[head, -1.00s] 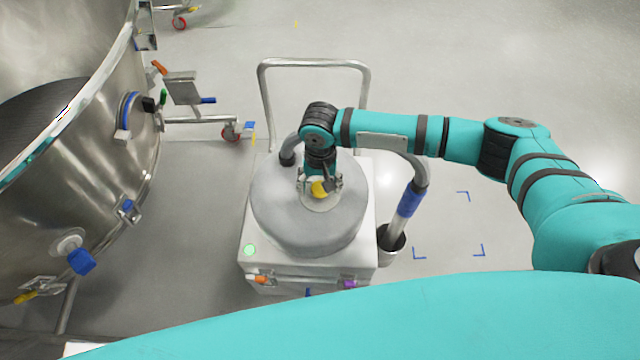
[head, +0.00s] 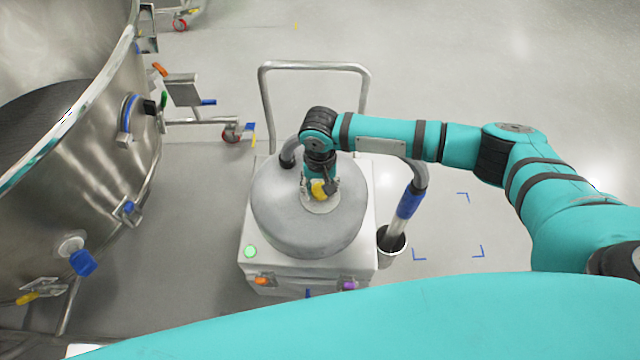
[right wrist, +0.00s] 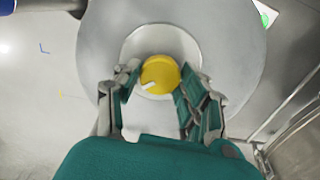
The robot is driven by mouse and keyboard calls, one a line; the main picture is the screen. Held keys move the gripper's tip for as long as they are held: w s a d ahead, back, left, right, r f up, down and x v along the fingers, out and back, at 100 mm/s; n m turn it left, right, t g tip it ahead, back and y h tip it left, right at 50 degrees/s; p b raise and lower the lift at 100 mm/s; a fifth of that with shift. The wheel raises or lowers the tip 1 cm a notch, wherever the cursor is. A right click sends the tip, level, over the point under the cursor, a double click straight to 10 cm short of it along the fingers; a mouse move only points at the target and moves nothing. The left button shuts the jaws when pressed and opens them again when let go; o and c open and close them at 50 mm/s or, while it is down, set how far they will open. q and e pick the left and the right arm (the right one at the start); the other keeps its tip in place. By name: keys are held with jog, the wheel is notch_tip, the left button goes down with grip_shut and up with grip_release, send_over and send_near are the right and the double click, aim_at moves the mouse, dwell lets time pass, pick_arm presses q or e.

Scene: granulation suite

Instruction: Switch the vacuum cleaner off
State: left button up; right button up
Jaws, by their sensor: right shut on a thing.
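The vacuum cleaner is a white box with a round grey lid (head: 290,228) on top, seen in the middle of the head view. A yellow round knob (right wrist: 160,74) with a white pointer mark sits in a pale disc (right wrist: 143,40) at the lid's centre. My right gripper (head: 320,190) points down at the lid and is shut on the knob, its fingers on either side of it. The pointer mark points to the lower left in the right wrist view. A round green light (head: 250,252) glows on the box's front left corner. My left gripper is not in view.
A large steel vessel (head: 95,190) with coloured clamps stands at the left. The cleaner has a tall push handle (head: 315,66) behind and a hose wand with a blue band (head: 409,202) in a holder at its right. The floor at the right is clear.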

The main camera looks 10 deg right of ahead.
jog(key=n+p, duration=0.1)
jog(key=p, duration=0.2)
jog(key=n+p, duration=0.1)
jog(key=p, duration=0.1)
jog(key=n+p, duration=0.1)
jog(key=p, duration=0.2)
jog(key=shift+s+r+n+p, duration=0.1)
jog(key=shift+r+n+p, duration=0.2)
jog(key=shift+n, duration=0.1)
jog(key=shift+f+n+p, duration=0.2)
jog(key=shift+n+p, duration=0.15)
jog(key=shift+n, duration=0.55)
jog(key=n+p, duration=0.1)
jog(key=n, duration=0.3)
jog(key=shift+n, duration=0.3)
jog(key=n+p, duration=0.1)
jog(key=n, duration=0.2)
jog(key=shift+f+n, duration=0.1)
jog(key=shift+n, duration=2.1)
jog(key=o, duration=1.2)
